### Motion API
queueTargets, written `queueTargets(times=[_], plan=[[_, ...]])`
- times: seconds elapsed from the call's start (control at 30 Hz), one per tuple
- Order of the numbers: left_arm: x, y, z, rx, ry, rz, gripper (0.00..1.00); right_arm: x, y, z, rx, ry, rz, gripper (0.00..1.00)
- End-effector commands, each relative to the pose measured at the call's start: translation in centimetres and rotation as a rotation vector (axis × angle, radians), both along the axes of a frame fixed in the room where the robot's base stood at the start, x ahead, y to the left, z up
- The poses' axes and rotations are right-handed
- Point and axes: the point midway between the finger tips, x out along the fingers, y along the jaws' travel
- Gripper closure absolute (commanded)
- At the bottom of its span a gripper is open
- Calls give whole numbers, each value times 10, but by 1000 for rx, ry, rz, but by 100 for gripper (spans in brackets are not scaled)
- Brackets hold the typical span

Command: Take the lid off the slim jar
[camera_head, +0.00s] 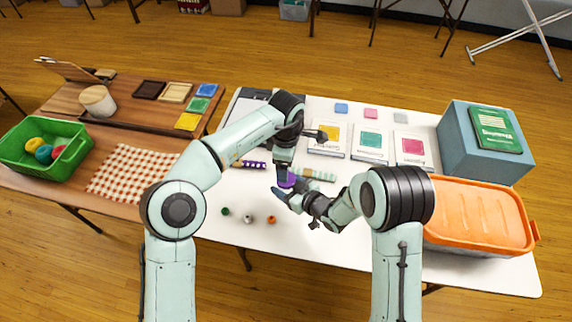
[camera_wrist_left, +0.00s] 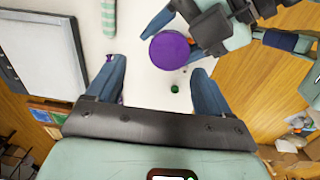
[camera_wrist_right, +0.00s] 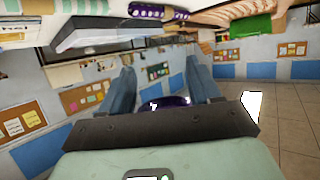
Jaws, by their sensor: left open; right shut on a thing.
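The slim jar shows mainly as a round purple lid (camera_wrist_left: 169,50), seen from above in the left wrist view; the jar's body is hidden beneath it. In the head view the purple top (camera_head: 288,180) is small and partly covered by my arms. My right gripper (camera_head: 281,194) is shut on the jar, with its fingers on either side; a dark purple part (camera_wrist_right: 174,102) shows between them in the right wrist view. My left gripper (camera_wrist_left: 158,68) is open and empty above the table, the lid beyond its fingertips and right of centre.
A teal striped roll (camera_head: 319,174) and a purple patterned item (camera_head: 252,164) lie nearby on the white table. Small green (camera_head: 225,211), white (camera_head: 248,219) and orange (camera_head: 271,219) pieces lie in front. A grey bin with an orange lid (camera_head: 480,209) stands at the right.

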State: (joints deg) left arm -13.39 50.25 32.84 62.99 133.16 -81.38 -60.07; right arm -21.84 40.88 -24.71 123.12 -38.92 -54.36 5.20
Motion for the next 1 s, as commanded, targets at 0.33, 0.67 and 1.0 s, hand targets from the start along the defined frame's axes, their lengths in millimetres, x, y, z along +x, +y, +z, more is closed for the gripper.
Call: queueTargets(times=[0.33,0.67,1.0], plan=[[124,-13,54,61,-667,-318,19,0,0,0,0,0,0,100],[169,-94,171,265,-1380,-1067,19,0,0,0,0,0,0,100],[82,-178,171,509,-1663,-2184,19,0,0,0,0,0,0,100]])
